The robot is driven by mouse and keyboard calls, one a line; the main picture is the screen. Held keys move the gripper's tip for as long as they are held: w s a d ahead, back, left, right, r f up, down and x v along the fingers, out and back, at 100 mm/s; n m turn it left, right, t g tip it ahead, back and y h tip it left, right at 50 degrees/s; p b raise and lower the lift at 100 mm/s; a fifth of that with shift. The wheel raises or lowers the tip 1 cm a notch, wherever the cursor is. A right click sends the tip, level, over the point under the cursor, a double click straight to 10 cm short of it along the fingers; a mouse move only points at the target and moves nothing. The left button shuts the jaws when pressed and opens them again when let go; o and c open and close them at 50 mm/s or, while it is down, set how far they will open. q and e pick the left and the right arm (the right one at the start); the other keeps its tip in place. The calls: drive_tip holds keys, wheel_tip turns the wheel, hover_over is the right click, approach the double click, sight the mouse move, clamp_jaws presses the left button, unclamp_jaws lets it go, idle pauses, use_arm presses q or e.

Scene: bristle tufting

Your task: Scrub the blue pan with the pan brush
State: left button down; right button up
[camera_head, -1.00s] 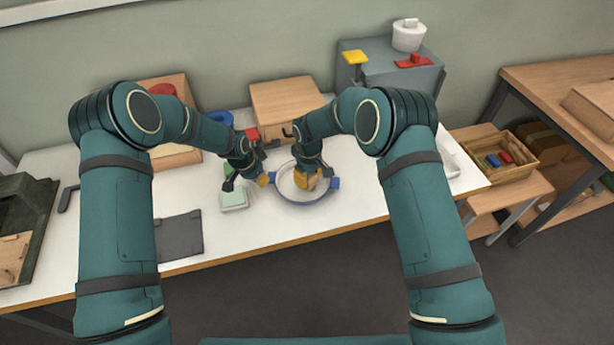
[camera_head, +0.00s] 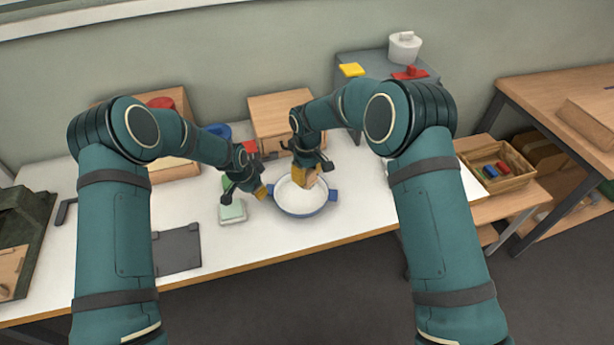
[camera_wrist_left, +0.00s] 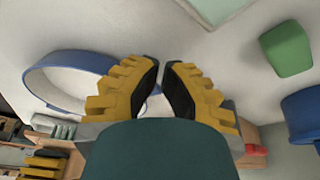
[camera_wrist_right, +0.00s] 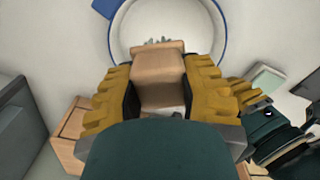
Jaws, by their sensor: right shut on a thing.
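The blue pan (camera_head: 289,209) is a round, shallow pan with a white inside, blue rim and blue side handles, near the table's front. It also shows in the right wrist view (camera_wrist_right: 222,35) and left wrist view (camera_wrist_left: 62,58). My right gripper (camera_head: 306,178) is shut on the pan brush (camera_wrist_right: 158,78), a wooden block with grey bristles, held over the pan's far part. Whether the bristles touch the pan is hidden. My left gripper (camera_head: 263,191) is beside the pan's left handle, its fingertips close together with a narrow gap (camera_wrist_left: 163,68). I see no firm hold on the handle.
A pale green block (camera_head: 232,212) lies left of the pan, with a dark grey plate (camera_head: 178,250) farther left. A wooden box (camera_head: 283,115) stands behind the pan. The white table (camera_head: 340,225) is clear to the pan's right.

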use_arm(q)
wheel_tip(320, 180, up, 6)
idle(1.0)
drive_tip(key=v, duration=1.2)
idle(0.5)
